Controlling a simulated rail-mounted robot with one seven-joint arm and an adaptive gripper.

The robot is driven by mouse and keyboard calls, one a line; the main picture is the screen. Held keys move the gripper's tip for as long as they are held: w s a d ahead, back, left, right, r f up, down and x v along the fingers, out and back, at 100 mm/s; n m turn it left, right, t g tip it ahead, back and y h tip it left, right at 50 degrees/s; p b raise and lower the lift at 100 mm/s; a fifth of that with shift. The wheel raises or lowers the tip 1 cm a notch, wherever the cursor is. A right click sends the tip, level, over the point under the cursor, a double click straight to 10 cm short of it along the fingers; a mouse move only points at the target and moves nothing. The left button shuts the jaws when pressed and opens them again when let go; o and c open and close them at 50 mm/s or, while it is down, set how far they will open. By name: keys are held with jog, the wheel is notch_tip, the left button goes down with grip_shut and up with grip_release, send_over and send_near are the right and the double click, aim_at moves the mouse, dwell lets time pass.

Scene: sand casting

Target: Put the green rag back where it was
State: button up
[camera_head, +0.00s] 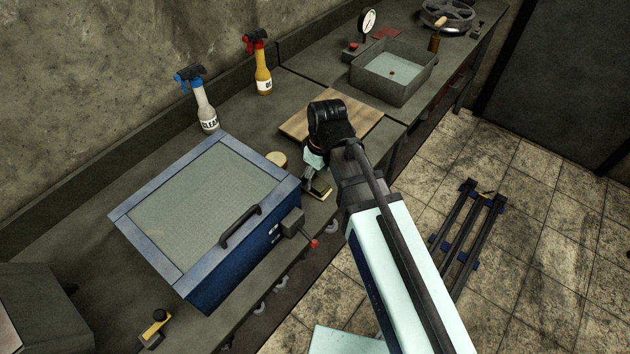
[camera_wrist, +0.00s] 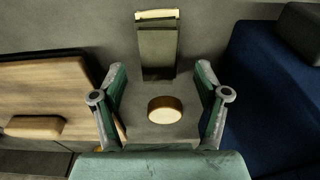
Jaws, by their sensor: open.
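I cannot make out a clear green rag in either view. A dark olive flat piece with a cream edge (camera_wrist: 157,50) lies ahead of my gripper in the wrist view; it also shows near the bench's front edge in the head view (camera_head: 320,190). I cannot tell if it is cloth. In the head view my gripper (camera_head: 314,168) is partly hidden by my wrist.
A blue cabinet (camera_head: 235,262) with a glass lid stands beside my gripper, a red-knobbed lever (camera_head: 313,243) at its front. A wooden board (camera_head: 296,127) lies on the other side. Spray bottles (camera_head: 205,107) (camera_head: 263,75) stand at the wall. A metal basin (camera_head: 365,75) stands farther along.

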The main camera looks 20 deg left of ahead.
aim_at(319, 185)
notch_tip(319, 185, up, 7)
jog(key=b, duration=0.1)
jog(key=shift+s+d+r, duration=0.2)
jog(key=shift+d, duration=0.25)
